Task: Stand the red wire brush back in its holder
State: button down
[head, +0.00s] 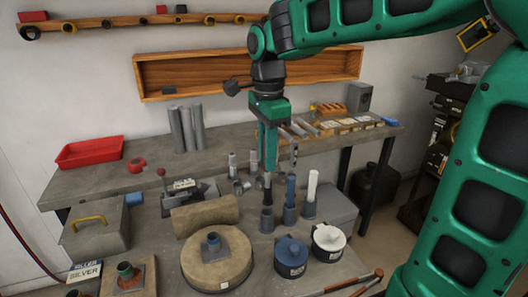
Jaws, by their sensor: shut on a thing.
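My gripper (268,165) points straight down over the middle of the bench and is shut on a slim thing, seemingly the wire brush. Only its dark lower part (267,182) shows below the jaws; no red shows, and its upper part is hidden by the gripper. A grey cup-like holder (267,222) stands just below it. The dark end is close above the holder's mouth; I cannot tell whether it enters. Two similar cups stand to the right, one with a blue-handled thing (290,190), one with a white-handled thing (312,185).
A blue lidded pot (291,257) and a white-lidded pot (328,243) stand in front of the cups. A round block (216,262) and a log-like piece (205,214) lie to the left. Small grey cylinders (240,187) stand close behind.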

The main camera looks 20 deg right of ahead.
aim_at(267, 179)
jog(key=shift+f, duration=2.3)
jog(key=shift+s+f, duration=0.15)
jog(key=shift+f, duration=0.05)
jog(key=shift+f, duration=1.15)
jog(key=shift+f, duration=0.2)
jog(key=shift+f, duration=1.05)
jog(key=shift+f, duration=0.15)
jog(key=shift+f, duration=0.85)
jog(key=shift+f, duration=0.15)
jog(key=shift+f, duration=0.5)
